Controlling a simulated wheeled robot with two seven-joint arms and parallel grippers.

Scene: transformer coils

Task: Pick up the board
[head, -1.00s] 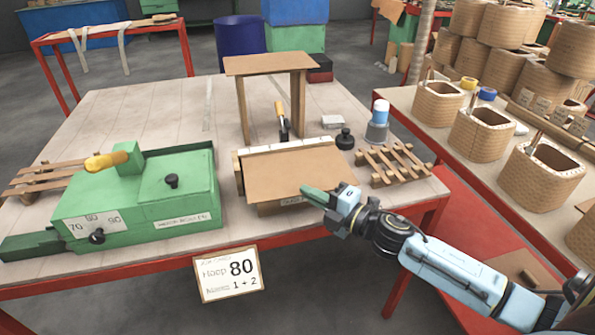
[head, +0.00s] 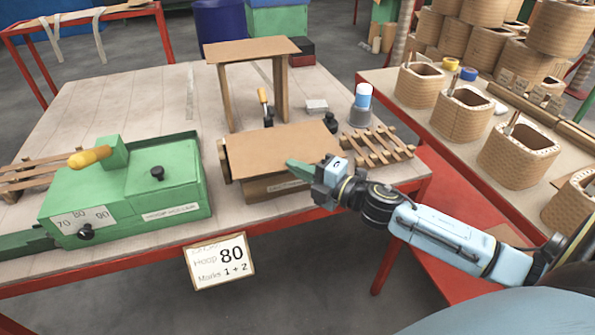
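The board (head: 280,147) is a flat brown sheet over the wooden box (head: 272,188) in the middle of the table. A gap of the box's front shows below its front edge, and the board covers the box's pale top strip. My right gripper (head: 303,169) is at the board's front right corner, with its green fingertip over the edge. It appears shut on the board, which moves with it. The lower finger is hidden. My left gripper is not in view.
A green machine (head: 130,190) with a yellow handle stands left. A brown stand (head: 250,50) rises behind the board. Coils (head: 460,112) fill the right table. A sign (head: 219,262) hangs in front.

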